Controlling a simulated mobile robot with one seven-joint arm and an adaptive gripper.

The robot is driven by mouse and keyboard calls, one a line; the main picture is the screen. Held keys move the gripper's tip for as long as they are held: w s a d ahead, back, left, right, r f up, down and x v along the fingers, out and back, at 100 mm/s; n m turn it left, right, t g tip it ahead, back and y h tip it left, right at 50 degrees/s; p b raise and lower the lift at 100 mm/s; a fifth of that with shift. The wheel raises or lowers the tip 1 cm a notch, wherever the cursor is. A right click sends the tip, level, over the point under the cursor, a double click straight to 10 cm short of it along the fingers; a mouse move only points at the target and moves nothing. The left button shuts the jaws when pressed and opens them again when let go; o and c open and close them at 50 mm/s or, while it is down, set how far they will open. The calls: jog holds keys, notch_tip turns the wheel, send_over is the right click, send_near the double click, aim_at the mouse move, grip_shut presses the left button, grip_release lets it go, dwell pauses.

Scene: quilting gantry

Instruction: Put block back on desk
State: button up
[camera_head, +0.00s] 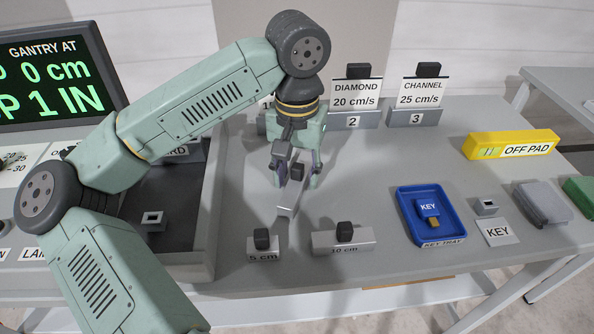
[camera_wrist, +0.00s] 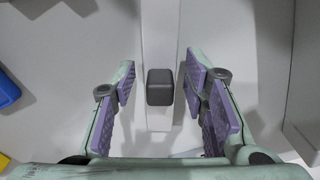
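A light grey block (camera_head: 288,205) with a dark knob (camera_head: 297,171) is at the middle of the grey desk (camera_head: 370,170), below my gripper (camera_head: 296,180). In the wrist view the knob (camera_wrist: 160,87) is between the two purple-padded fingers of my gripper (camera_wrist: 163,100), with a gap on each side. The gripper is open and holds nothing. The block's body (camera_wrist: 160,118) runs lengthwise under the knob. The fingers partly hide it in the head view. Two similar knobbed blocks, marked 5 cm (camera_head: 263,246) and 10 cm (camera_head: 343,240), sit at the desk's front.
Knobbed blocks with DIAMOND (camera_head: 354,100) and CHANNEL (camera_head: 419,98) cards stand at the back. A dark walled tray (camera_head: 202,215) is at left.

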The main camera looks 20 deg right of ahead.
aim_at(297, 168)
jog(key=shift+r, duration=0.1)
notch_tip(297, 168, up, 12)
jog(key=shift+r+b, duration=0.1)
jog(key=shift+b, duration=0.3)
dwell(0.3)
jog(key=shift+s, duration=0.1)
dwell(0.3)
